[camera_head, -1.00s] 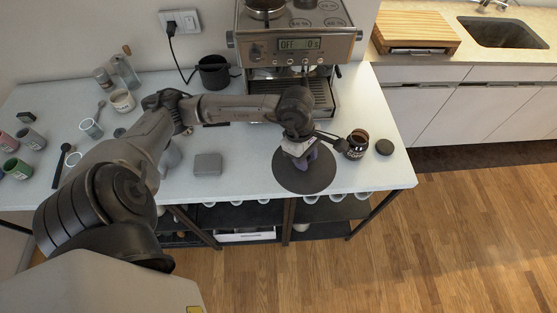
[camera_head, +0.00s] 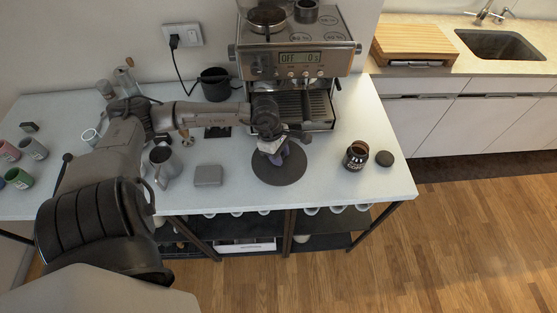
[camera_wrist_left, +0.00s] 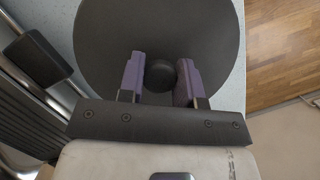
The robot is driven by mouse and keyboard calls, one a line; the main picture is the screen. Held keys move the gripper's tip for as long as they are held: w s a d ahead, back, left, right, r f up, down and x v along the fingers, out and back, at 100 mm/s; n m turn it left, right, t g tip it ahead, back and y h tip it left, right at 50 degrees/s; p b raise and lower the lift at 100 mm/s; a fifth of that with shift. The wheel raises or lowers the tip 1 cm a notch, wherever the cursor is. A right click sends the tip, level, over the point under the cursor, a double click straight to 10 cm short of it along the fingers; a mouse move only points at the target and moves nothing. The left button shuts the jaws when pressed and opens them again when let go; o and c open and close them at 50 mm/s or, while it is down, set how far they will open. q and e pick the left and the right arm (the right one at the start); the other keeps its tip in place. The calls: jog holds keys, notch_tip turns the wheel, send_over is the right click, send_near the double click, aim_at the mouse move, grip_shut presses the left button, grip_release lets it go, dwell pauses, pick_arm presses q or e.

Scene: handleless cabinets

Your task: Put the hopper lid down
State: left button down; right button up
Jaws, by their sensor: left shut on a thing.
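The hopper lid is a flat dark disc (camera_head: 279,178) with a round knob, low over the worktop in front of the coffee machine. My left gripper (camera_head: 281,158) is above its middle, pointing down, with purple fingers. In the left wrist view the lid (camera_wrist_left: 160,25) fills the upper middle, and its black knob (camera_wrist_left: 161,76) is between the fingers of my left gripper (camera_wrist_left: 160,85). The gripper is shut on this knob. Whether the lid's underside touches the worktop, I cannot tell. My right gripper is not in view.
The coffee machine (camera_head: 300,62) stands behind. An open dark jar (camera_head: 356,156) and a small dark round lid (camera_head: 384,158) are to the right. A grey block (camera_head: 208,175) and a metal pitcher (camera_head: 163,168) are to the left. The worktop (camera_head: 330,180) is clear between disc and jar.

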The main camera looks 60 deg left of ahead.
pick_arm(q)
jog(key=shift+a+f, duration=0.2)
jog(key=shift+f, duration=1.95)
jog(key=shift+f, duration=0.15)
jog(key=c, duration=0.8)
grip_release()
